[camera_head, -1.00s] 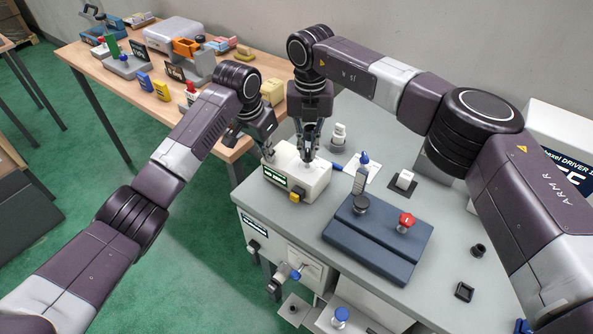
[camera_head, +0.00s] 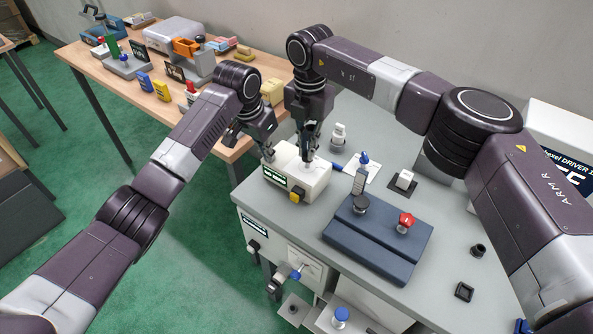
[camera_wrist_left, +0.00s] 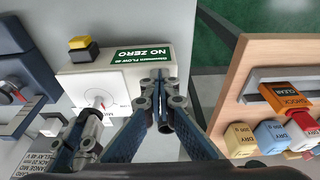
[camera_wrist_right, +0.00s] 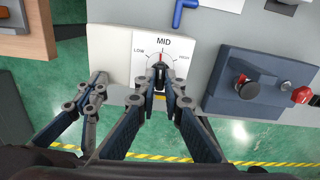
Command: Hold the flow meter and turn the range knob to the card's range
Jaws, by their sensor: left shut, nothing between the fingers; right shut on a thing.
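The flow meter (camera_head: 312,183) is a white box with a green NO ZERO label (camera_wrist_left: 142,54) and a yellow button (camera_head: 296,196), at the left end of the grey bench. Its dial, marked LOW, MID and HIGH, shows in the right wrist view. My right gripper (camera_wrist_right: 161,72) is shut on the range knob (camera_wrist_right: 160,61) from above. The red pointer stands at MID, and the fingers hide part of the knob. My left gripper (camera_head: 268,158) is shut and empty beside the meter's labelled end; contact is unclear.
A dark blue block (camera_head: 378,238) with a black knob and a red knob (camera_head: 405,222) stands to the right. A wooden table (camera_head: 130,75) with many items is at the left. The bench front right is mostly clear.

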